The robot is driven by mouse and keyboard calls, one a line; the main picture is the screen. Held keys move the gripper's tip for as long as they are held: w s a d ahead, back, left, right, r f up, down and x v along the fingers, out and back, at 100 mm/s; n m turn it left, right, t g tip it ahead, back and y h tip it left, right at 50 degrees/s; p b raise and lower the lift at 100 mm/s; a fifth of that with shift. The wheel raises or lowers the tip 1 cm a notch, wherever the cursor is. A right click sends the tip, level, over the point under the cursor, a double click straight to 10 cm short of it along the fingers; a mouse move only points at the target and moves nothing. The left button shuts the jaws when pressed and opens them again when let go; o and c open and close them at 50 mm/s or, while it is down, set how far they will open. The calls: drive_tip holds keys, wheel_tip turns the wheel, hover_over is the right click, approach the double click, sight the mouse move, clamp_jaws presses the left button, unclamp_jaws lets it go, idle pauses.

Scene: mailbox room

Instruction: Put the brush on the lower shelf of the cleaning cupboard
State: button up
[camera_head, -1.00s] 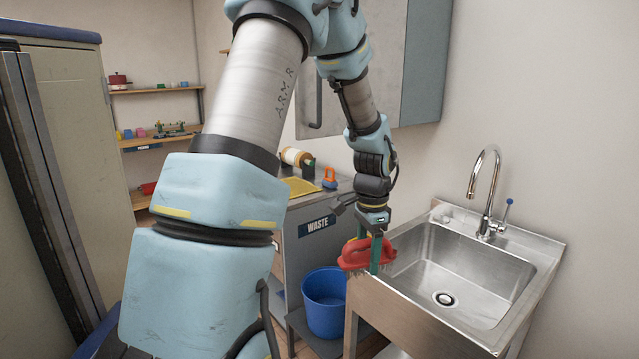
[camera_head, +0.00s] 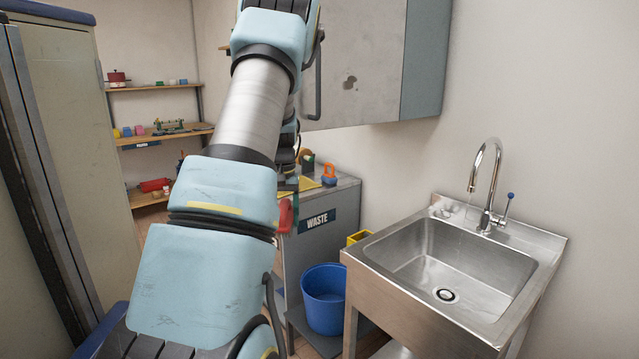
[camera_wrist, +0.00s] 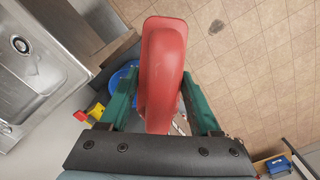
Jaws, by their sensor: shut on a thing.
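The brush (camera_wrist: 163,60) has a smooth red body and fills the middle of the wrist view. My gripper (camera_wrist: 158,80) is shut on it, with one green finger on each side. In the head view, my arm hides most of the gripper, and only a red edge of the brush (camera_head: 287,216) shows beside the arm. Two closed cupboards show: a grey wall cupboard (camera_head: 352,62) at the top and a tall beige cabinet (camera_head: 72,120) at the left. I cannot tell which is the cleaning cupboard, and no inside shelf is visible.
A steel sink (camera_head: 440,262) stands at the right, with a blue bucket (camera_head: 323,305) beside it. A grey waste unit (camera_head: 330,245) with small items on top stands behind. Open wooden shelves (camera_head: 165,138) are at the back.

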drive_tip(key=s+f, duration=1.6)
drive_tip(key=f, duration=0.1)
drive_tip(key=shift+s+a+f, duration=0.15)
drive_tip(key=shift+a+f, duration=0.05)
drive_tip(key=shift+f, duration=0.15)
